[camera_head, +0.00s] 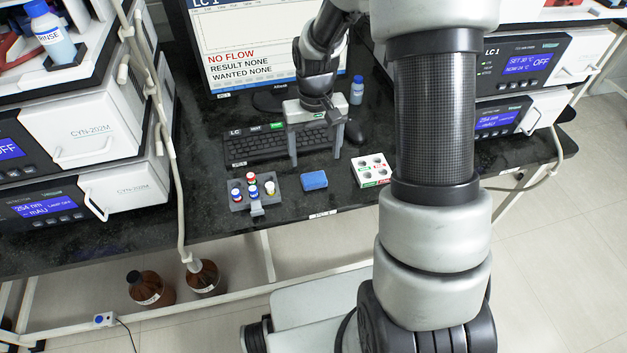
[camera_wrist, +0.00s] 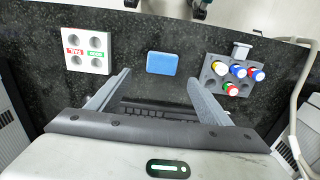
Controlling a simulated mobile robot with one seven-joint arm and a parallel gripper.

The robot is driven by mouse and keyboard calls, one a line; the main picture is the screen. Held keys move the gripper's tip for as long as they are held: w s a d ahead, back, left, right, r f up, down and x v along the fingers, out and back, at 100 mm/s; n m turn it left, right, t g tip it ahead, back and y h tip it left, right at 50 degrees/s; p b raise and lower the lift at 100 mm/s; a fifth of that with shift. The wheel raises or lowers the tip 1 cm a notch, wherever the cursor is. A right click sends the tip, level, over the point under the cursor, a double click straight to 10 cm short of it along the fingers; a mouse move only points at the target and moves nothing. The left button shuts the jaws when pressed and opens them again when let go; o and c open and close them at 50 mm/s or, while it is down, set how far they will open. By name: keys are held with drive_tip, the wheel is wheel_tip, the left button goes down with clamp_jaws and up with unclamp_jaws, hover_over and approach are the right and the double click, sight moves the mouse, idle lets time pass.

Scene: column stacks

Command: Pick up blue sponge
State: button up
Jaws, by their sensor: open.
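The blue sponge (camera_head: 314,180) lies flat on the black bench near its front edge, between a grey vial rack and a white holder. In the wrist view the sponge (camera_wrist: 162,63) is at the upper middle, just beyond the fingertips and between their lines. My gripper (camera_head: 316,162) is above the bench, over the front of the keyboard, with its fingers pointing down. In the wrist view my gripper (camera_wrist: 158,76) has its two fingers wide apart with nothing between them. I see no contact with the sponge.
The grey rack (camera_head: 238,207) holds several capped vials. The white holder (camera_head: 358,184) has round holes and red and green labels. A keyboard (camera_head: 255,147), a mouse (camera_head: 355,133), a monitor (camera_head: 260,50) and a blue-capped bottle (camera_head: 356,92) stand behind. Bare bench surrounds the sponge.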

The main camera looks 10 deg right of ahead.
sight(314, 178)
wheel_tip(314, 178, down, 3)
drive_tip(key=shift+r, duration=0.1)
drive_tip(key=f, duration=0.3)
drive_tip(key=f+b, duration=0.1)
drive_tip(key=shift+s+a+f, duration=0.2)
drive_tip(key=shift+s, duration=0.15)
drive_tip(key=shift+f, duration=0.45)
